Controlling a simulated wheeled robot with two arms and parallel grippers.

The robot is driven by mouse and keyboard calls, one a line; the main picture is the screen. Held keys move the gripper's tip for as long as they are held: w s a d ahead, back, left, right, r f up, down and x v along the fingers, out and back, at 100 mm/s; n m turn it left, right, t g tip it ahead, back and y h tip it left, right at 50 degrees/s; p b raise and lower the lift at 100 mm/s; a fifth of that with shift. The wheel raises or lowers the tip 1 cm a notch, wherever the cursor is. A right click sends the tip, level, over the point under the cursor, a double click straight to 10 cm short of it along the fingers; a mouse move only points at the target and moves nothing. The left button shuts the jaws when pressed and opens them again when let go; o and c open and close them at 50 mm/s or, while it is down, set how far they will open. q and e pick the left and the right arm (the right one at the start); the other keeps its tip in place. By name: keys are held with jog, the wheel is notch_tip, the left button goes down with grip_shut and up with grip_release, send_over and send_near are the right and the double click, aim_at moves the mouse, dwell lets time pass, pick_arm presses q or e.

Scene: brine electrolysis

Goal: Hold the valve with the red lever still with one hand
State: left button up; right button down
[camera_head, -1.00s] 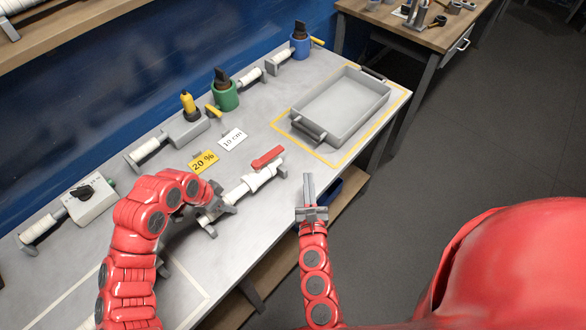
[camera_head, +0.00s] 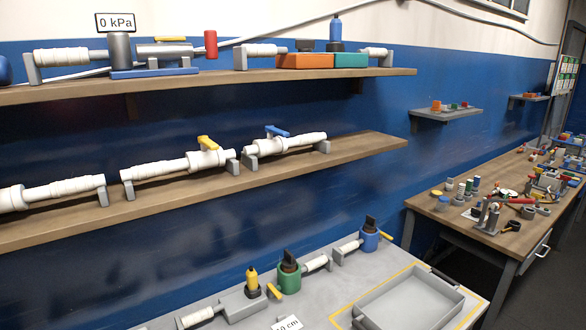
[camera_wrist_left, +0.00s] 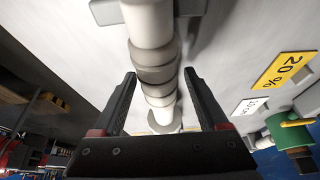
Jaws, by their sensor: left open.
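My left gripper (camera_wrist_left: 160,76) is open in the left wrist view. Its two dark fingers lie on either side of a white and grey pipe piece (camera_wrist_left: 150,22), with gaps showing beside it. No red lever shows there, so I cannot tell from this view alone whether this piece belongs to the valve with the red lever. The head view now looks up at the wall shelves, and neither that valve nor my grippers are in it. My right gripper is in no current view.
A yellow "20 %" card (camera_wrist_left: 283,70) and a green fitting (camera_wrist_left: 290,132) show in the wrist view. In the head view, valves with yellow (camera_head: 208,143) and blue (camera_head: 277,131) levers sit on the lower shelf. A grey tray (camera_head: 456,300) stands on the bench.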

pick_arm(q)
jog(key=v, duration=1.1)
jog(key=shift+s+a+r, duration=0.1)
jog(key=shift+a+r, duration=0.1)
jog(key=shift+r, duration=0.25)
